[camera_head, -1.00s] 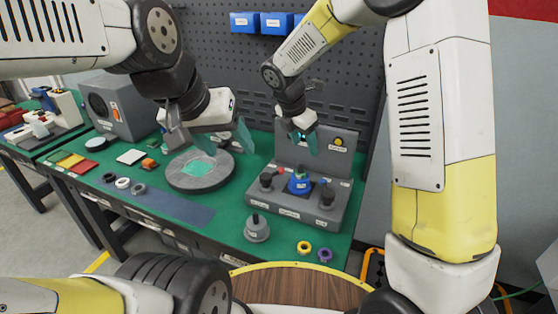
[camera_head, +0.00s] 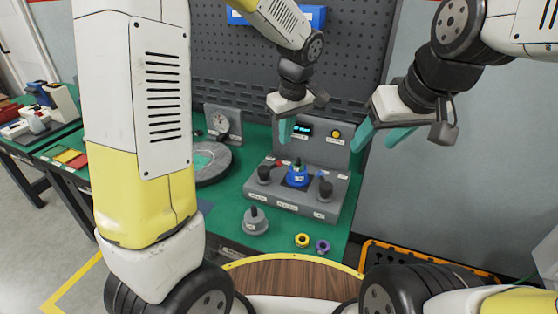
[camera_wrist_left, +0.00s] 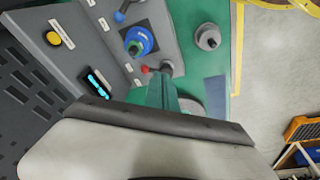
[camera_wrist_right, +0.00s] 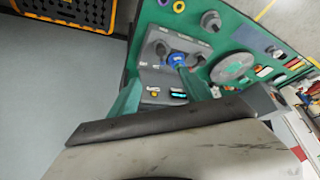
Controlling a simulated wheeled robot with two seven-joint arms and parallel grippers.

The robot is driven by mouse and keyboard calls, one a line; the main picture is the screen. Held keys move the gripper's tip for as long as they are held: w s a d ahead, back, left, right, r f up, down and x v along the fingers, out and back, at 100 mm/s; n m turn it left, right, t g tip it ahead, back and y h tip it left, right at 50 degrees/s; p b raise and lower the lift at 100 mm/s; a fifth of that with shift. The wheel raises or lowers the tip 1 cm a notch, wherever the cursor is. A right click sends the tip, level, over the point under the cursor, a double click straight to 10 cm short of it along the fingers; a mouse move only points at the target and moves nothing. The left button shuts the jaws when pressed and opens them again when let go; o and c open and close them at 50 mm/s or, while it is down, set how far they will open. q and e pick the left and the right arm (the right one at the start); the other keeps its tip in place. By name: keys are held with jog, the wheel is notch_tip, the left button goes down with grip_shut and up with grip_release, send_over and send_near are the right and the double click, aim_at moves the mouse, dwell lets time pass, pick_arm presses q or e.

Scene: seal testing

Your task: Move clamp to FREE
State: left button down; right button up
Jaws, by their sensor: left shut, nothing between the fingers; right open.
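The grey test station (camera_head: 290,198) stands on the green bench, with a low base and an upright back panel. Its left black post (camera_head: 264,174) carries a red-tipped lever (camera_head: 279,164), and its right black post (camera_head: 325,191) carries a blue-tipped lever (camera_head: 321,176). A blue fixture (camera_head: 297,178) with a green part on top sits between them. I cannot read which label says FREE. My left gripper (camera_head: 284,132) is shut and empty above the station's left side; in the left wrist view its fingertips (camera_wrist_left: 162,80) appear near the red tip (camera_wrist_left: 145,69). My right gripper (camera_head: 385,138) is open and empty, right of the back panel.
A lit display (camera_head: 303,130) and yellow button (camera_head: 336,133) are on the back panel. A grey knobbed piece (camera_head: 255,221), a yellow ring (camera_head: 302,240) and a purple ring (camera_head: 322,245) lie in front. A round grey platform (camera_head: 215,165) and dial gauge (camera_head: 222,123) stand left.

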pick_arm(q)
jog(key=shift+w+d+f+n+y, duration=0.15)
jog(key=shift+w+d+f+n, duration=0.1)
jog(key=shift+w+d+f, duration=0.35)
jog(key=shift+w+d+f+n+y, duration=0.15)
jog(key=shift+w+d+f+n, duration=0.2)
jog(key=shift+f, duration=0.3)
pick_arm(e)
jog(key=shift+s+m+t, duration=0.3)
jog(key=shift+s+m, duration=0.95)
jog(key=shift+m, duration=0.05)
pick_arm(q)
jog(key=shift+s, duration=0.1)
pick_arm(e)
jog(key=shift+d, duration=0.1)
pick_arm(q)
jog(key=x, duration=1)
jog(key=shift+a+f, duration=0.1)
jog(key=shift+f, duration=0.1)
jog(key=shift+w+a+f, duration=0.2)
jog(key=shift+w+a, duration=0.3)
jog(key=shift+w, duration=0.05)
jog(key=shift+w+a+f, duration=0.15)
jog(key=shift+w+a, duration=0.35)
jog(key=shift+w, duration=0.05)
jog(key=shift+w+a, duration=0.15)
jog(key=shift+w, duration=0.05)
